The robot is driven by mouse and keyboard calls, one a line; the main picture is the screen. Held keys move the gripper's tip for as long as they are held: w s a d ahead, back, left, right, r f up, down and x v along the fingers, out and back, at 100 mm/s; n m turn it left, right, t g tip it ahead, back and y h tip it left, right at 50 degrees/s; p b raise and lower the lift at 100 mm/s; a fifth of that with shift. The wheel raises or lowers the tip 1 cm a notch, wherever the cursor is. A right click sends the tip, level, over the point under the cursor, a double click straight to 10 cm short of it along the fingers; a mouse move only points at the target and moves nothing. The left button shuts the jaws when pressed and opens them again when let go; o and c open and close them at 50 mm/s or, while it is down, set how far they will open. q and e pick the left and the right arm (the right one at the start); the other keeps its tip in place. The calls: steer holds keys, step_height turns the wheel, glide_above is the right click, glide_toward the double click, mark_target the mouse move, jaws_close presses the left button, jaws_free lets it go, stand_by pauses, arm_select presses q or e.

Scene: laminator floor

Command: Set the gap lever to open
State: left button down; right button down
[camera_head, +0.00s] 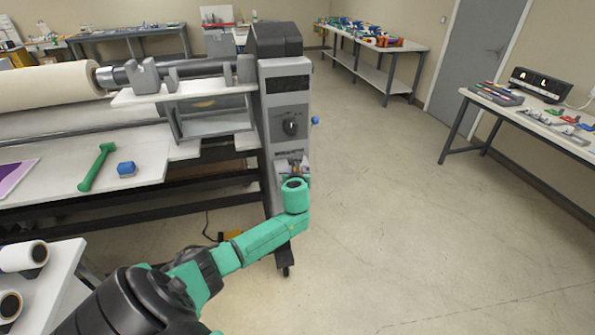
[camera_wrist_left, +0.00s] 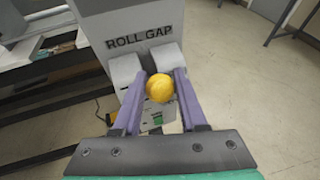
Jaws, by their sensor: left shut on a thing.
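The laminator's grey end column (camera_head: 284,120) stands at the centre of the head view, at the right end of the machine. My left gripper (camera_head: 293,168) is at the lower part of its front face; my wrist hides most of the lever there. In the left wrist view, the ROLL GAP label (camera_wrist_left: 138,37) is on the column above the fingers. The gap lever's round yellow knob (camera_wrist_left: 160,88) lies between the two purple fingers of my left gripper (camera_wrist_left: 156,92), which is shut on it. The lever's shaft and setting cannot be made out. My right gripper is not in view.
A dark knob (camera_head: 290,126) and a blue-ended handle (camera_head: 315,120) are on the column above my gripper. A green bar tool (camera_head: 97,167) and a blue block (camera_head: 126,169) lie on the laminator's white table. The floor (camera_head: 390,190) to the right is clear.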

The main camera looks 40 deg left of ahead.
arm_select(q)
steer(key=shift+r, duration=0.1)
steer(key=c, duration=0.6)
jaws_free()
steer(key=shift+a, duration=0.1)
steer(key=shift+o, duration=0.7)
steer(key=v, duration=1.4)
steer(key=shift+d, duration=0.25)
steer(key=shift+s, duration=0.1)
